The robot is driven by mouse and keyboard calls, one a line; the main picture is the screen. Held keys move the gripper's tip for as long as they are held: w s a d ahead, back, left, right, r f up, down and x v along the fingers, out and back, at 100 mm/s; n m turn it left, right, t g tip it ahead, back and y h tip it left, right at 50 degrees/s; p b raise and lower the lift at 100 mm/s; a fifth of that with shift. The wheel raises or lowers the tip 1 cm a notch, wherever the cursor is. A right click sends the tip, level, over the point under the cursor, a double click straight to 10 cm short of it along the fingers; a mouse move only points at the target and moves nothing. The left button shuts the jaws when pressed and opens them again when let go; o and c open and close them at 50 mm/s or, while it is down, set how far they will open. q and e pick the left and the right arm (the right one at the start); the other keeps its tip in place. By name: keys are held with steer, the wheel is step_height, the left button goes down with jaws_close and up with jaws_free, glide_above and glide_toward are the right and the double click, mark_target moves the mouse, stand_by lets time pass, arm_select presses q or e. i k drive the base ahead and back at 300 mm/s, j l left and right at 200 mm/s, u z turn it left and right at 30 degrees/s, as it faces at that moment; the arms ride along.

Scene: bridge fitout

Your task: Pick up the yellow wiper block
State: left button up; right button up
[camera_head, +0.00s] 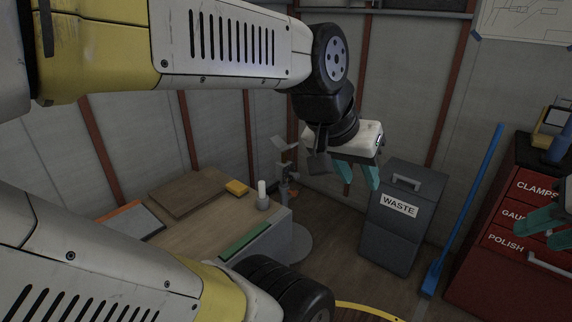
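The yellow wiper block (237,187) appears to be the small yellow block lying on the wooden workbench (205,226), by the right edge of a brown board. My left gripper (358,188) hangs from the upper arm, to the right of the bench and well apart from the block. Its teal fingers are spread with nothing between them. My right gripper (536,234) is at the right edge, in front of the red cabinet. Its teal fingers are apart and look empty; the rest of it is cut off.
A pale cylinder (262,194) and a grey clamp-like stand (284,178) are right of the block. A green strip (245,241) lies on the bench's front edge. A grey WASTE bin (391,239), blue broom (463,210) and red drawer cabinet (512,270) stand to the right.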

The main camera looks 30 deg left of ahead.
mark_target(238, 189)
steer(key=i+u, duration=0.3)
steer(key=i, duration=0.35)
steer(key=i+l+u, duration=0.3)
steer(key=i, duration=0.35)
steer(key=i+u, duration=0.65)
steer(key=u, duration=0.2)
steer(key=i+l+u, duration=0.15)
steer(key=i+u, duration=0.25)
steer(key=i+l+u, duration=0.2)
steer(key=u, duration=0.2)
